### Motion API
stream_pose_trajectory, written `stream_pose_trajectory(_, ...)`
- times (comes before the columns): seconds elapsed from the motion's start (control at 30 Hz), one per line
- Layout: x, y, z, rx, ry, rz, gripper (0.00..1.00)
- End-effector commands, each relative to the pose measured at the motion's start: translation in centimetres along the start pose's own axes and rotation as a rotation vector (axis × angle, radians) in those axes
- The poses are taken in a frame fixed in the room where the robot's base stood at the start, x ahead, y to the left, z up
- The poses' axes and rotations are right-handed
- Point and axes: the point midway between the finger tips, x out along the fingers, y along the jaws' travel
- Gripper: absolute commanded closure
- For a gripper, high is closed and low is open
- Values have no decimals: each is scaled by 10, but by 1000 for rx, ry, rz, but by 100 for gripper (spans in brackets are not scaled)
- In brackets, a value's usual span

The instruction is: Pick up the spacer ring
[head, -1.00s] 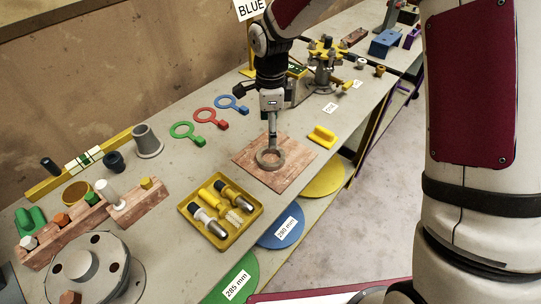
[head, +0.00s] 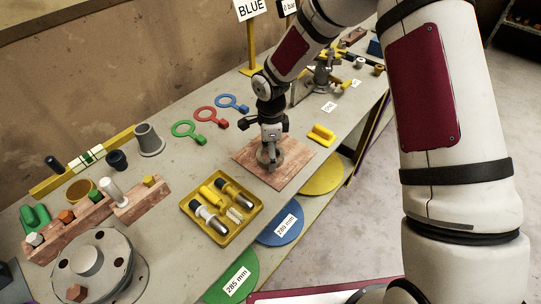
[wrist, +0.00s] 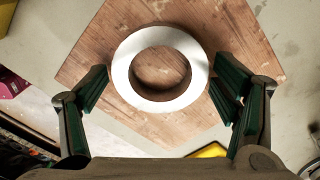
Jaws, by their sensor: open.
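The spacer ring (wrist: 121,72) is a pale grey, thick ring lying flat on a square wooden board (wrist: 95,45). In the wrist view it lies between my two green-padded fingers, toward their tips, with wood showing through its hole. My gripper (wrist: 161,88) is open, with one finger at each side of the ring and a small gap on both sides in the picture. In the head view my gripper (head: 269,156) is right over the ring and hides much of it; the height between them is hard to tell.
A yellow tray (head: 187,207) with several tools stands left of the board (head: 298,172). Green, red and blue ring-shaped handles (head: 204,113) lie behind. Coloured discs (head: 322,180) line the bench's front edge.

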Motion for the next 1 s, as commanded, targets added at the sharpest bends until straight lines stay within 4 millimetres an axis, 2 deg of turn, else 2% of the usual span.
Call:
stream_pose_trajectory(0.13,0,0,0,0,0,0,21)
stream_pose_trajectory(0.3,0,0,0,0,0,0,59)
stream_pose_trajectory(0.37,0,0,0,0,0,0,73)
stream_pose_trajectory(0.4,0,0,0,0,0,0,77)
stream_pose_trajectory(0.77,-3,-1,0,0,0,-2,77)
stream_pose_trajectory(1.0,-21,-1,0,1,0,-3,77)
